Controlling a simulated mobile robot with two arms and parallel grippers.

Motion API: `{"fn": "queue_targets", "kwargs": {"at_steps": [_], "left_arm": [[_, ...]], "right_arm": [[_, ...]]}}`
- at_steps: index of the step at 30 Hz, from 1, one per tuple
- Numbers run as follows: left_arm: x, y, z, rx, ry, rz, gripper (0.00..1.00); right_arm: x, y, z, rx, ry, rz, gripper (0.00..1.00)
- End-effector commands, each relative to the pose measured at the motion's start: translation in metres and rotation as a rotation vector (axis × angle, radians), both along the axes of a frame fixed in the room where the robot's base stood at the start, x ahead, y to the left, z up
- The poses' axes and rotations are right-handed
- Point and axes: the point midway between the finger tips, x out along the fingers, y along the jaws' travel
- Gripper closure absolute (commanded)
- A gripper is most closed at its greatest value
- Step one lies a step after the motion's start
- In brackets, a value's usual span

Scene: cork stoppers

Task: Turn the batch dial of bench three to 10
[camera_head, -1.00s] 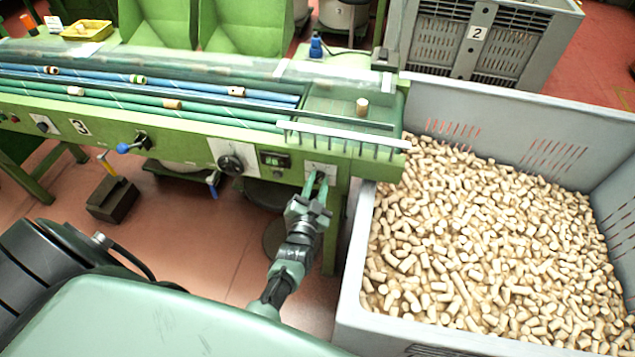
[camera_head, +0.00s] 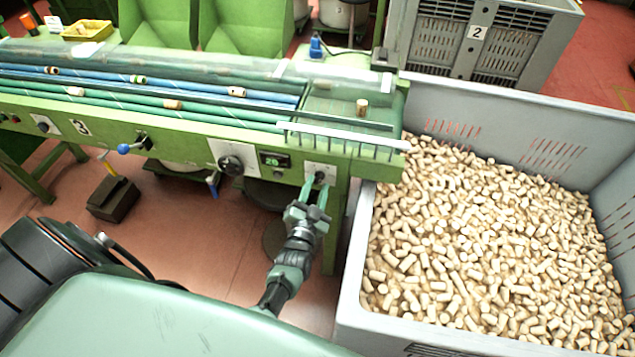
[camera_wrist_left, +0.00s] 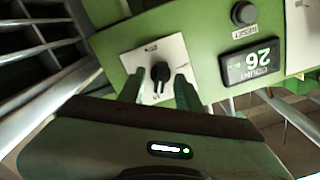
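My left gripper (camera_head: 318,188) is open just in front of this dial. In the left wrist view its two fingers (camera_wrist_left: 159,85) stand on either side of the dial, with gaps between, and hold nothing. A larger black dial (camera_head: 231,164) sits further left on the bench. My right gripper is not in view.
A lit counter (camera_wrist_left: 250,62) and a black reset button (camera_wrist_left: 244,13) are beside the dial plate. A grey crate (camera_head: 350,290) full of corks stands close on the right. A blue-knobbed lever (camera_head: 133,146) sticks out further left.

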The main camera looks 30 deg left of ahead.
Motion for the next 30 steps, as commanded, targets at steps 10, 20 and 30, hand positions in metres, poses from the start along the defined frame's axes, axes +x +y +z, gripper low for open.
{"fn": "queue_targets", "kwargs": {"at_steps": [10,20,30], "left_arm": [[-0.054,-0.014,0.002,-0.002,0.002,0.000,0.65],[-0.062,-0.017,0.000,-0.001,0.000,-0.001,0.65],[-0.062,-0.017,0.000,-0.002,0.003,-0.002,0.65]], "right_arm": [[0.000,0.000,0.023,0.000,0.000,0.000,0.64],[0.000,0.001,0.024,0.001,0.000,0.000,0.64],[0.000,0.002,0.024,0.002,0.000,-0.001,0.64]]}}
